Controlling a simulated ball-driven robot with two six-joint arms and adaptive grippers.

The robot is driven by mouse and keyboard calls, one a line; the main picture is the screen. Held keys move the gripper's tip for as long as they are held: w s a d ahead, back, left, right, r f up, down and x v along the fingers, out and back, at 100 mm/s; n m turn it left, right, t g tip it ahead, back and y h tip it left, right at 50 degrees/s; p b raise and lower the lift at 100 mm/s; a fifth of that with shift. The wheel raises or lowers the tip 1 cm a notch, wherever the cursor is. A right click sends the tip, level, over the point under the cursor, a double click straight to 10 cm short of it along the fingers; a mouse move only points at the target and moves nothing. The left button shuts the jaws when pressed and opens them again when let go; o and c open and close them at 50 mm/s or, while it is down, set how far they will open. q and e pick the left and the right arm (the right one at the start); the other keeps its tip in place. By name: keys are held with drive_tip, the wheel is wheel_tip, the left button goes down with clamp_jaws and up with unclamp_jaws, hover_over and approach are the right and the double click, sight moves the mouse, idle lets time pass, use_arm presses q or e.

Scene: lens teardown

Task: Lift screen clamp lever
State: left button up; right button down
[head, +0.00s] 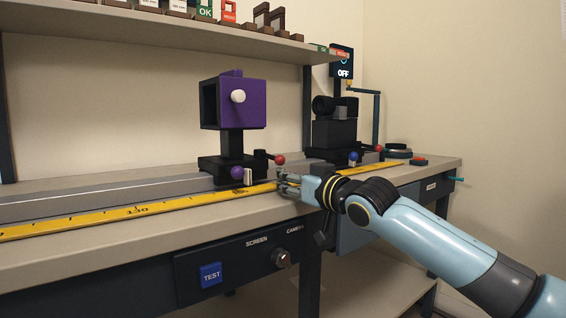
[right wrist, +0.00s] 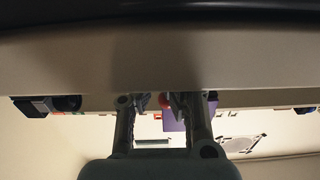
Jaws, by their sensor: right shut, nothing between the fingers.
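The purple screen (head: 242,103) stands upright on a black carriage (head: 222,168) on the bench rail, with a white knob on its face. A lever with a red ball end (head: 280,160) sticks out from the right side of that carriage, and a purple ball knob (head: 237,172) is at its front. My right gripper (head: 283,183) is just in front of and below the red ball, apart from it and shut on nothing. In the right wrist view a red ball (right wrist: 163,101) and a purple patch (right wrist: 174,122) show beyond the fingers. My left gripper is not in view.
A yellow ruler (head: 100,221) runs along the bench front. A second carriage with a black device (head: 334,132) and blue ball (head: 353,156) stands at right. A shelf (head: 150,37) hangs above. The front panel has a blue TEST button (head: 210,275) and a knob (head: 281,258).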

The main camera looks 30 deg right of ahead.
idle(0.4)
drive_tip(key=shift+w+r+p, duration=0.15)
drive_tip(key=shift+r+p, duration=0.65)
drive_tip(key=shift+r, duration=0.4)
drive_tip(key=shift+w+r+p, duration=0.15)
drive_tip(key=shift+r+p, duration=0.65)
drive_tip(key=shift+r, duration=0.4)
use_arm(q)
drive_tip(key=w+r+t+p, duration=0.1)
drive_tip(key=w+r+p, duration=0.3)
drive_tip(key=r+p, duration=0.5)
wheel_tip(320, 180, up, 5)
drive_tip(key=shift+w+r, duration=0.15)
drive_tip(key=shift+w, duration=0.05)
use_arm(e)
drive_tip(key=s+f, duration=0.1)
drive_tip(key=s, duration=0.6)
drive_tip(key=shift+d, duration=0.25)
drive_tip(key=shift+f, duration=0.15)
